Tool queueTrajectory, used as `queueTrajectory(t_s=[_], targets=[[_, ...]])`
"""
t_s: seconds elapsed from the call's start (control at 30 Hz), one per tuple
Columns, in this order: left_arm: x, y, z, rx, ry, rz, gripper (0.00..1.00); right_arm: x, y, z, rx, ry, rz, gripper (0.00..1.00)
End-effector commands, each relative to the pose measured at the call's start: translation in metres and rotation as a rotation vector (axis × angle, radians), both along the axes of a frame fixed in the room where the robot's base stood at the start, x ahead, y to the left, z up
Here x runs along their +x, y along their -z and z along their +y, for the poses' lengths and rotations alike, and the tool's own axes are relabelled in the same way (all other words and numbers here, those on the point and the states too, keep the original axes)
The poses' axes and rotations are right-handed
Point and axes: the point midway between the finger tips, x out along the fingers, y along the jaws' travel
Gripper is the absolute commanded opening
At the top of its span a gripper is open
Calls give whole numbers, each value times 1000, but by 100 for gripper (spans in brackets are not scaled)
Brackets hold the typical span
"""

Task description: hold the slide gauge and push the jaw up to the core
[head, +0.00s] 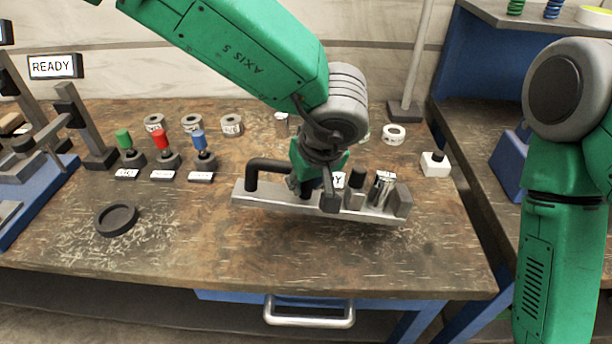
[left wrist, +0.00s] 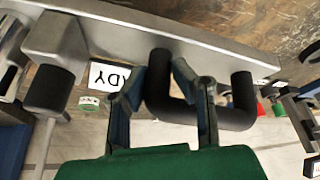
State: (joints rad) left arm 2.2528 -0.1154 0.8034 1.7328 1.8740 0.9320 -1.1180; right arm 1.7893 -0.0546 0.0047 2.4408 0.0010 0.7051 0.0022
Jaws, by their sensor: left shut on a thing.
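The slide gauge is a long grey bar (head: 272,203) with a black handle (head: 268,165) at its left end. A sliding jaw with a black knob (head: 357,178) stands on the bar, left of the shiny metal core (head: 382,187). A grey end block (head: 402,200) is right of the core. Jaw and core look close; I cannot tell whether they touch. My left gripper (head: 305,187) is shut on the handle's right post, seen between the fingers (left wrist: 165,95) in the left wrist view. The knobbed jaw (left wrist: 47,88) also shows there. My right gripper is out of view.
A READY label (left wrist: 106,78) stands behind the gauge, partly covered. Green, red and blue knobbed pieces (head: 162,150) and several grey rings stand at the back left. A dark round dish (head: 117,218) lies at the left. The front table is clear.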

Motion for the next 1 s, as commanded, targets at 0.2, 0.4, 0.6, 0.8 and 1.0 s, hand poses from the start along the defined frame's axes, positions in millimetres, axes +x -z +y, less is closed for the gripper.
queueTrajectory(t_s=[0.2,0.4,0.6,0.8,1.0], targets=[[2,8,-4,-4,0,-6,0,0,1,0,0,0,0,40],[3,17,-7,-4,-1,-5,0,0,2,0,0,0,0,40],[3,26,-10,-4,0,-6,0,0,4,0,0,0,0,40],[4,35,-13,-5,0,-6,0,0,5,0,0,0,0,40],[4,45,-16,-5,0,-5,0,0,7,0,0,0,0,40]])
